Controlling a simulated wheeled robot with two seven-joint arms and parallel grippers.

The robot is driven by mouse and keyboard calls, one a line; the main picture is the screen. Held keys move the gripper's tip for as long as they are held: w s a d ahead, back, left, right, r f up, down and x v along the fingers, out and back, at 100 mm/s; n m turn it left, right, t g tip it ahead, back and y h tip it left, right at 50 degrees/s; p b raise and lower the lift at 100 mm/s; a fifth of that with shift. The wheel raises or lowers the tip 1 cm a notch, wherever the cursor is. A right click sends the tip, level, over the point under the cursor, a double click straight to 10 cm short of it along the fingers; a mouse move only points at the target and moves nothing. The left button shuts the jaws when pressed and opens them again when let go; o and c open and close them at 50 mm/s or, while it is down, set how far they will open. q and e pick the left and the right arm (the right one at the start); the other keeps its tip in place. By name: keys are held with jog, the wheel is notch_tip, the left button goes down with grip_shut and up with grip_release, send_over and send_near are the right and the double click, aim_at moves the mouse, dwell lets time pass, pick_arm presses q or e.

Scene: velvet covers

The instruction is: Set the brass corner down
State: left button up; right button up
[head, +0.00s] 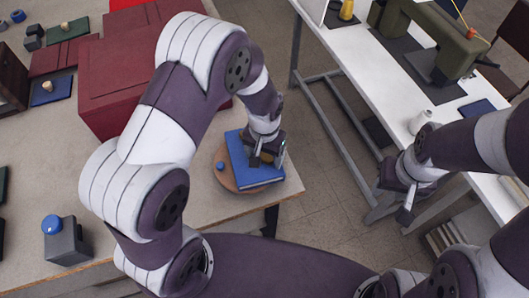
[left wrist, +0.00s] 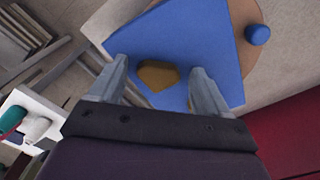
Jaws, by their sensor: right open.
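A blue velvet-covered book (head: 241,170) lies on a round wooden board (head: 222,176) near the table's right corner. In the left wrist view the blue cover (left wrist: 195,40) fills the upper middle. The brass corner (left wrist: 158,75) shows between the fingers of my left gripper (left wrist: 163,80), over the blue cover. A gap shows on each side of it, so the fingers stand open around it without gripping. Whether it touches the cover is unclear. In the head view my left gripper (head: 266,157) is over the book and hides the brass corner. My right gripper (head: 400,200) is open and empty.
A small blue knob (left wrist: 257,35) sits on the board beside the book. A dark red box (head: 110,85) stands further back. A grey block with a blue top (head: 68,240) is at front left. A white table (head: 385,95) with a green sewing machine (head: 425,35) stands right, across a floor gap.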

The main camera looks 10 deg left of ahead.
aim_at(263, 158)
pick_arm(q)
jog(key=shift+w+r, duration=0.1)
jog(key=shift+r, duration=0.2)
notch_tip(263, 158, up, 11)
jog(key=b, duration=0.2)
jog(key=s+a+f+n+t, duration=0.1)
jog(key=s+a+n, duration=0.1)
jog(key=s+a, duration=0.5)
jog(key=shift+s+a+f, duration=0.3)
jog(key=shift+s+a, duration=0.05)
jog(key=shift+s, duration=0.75)
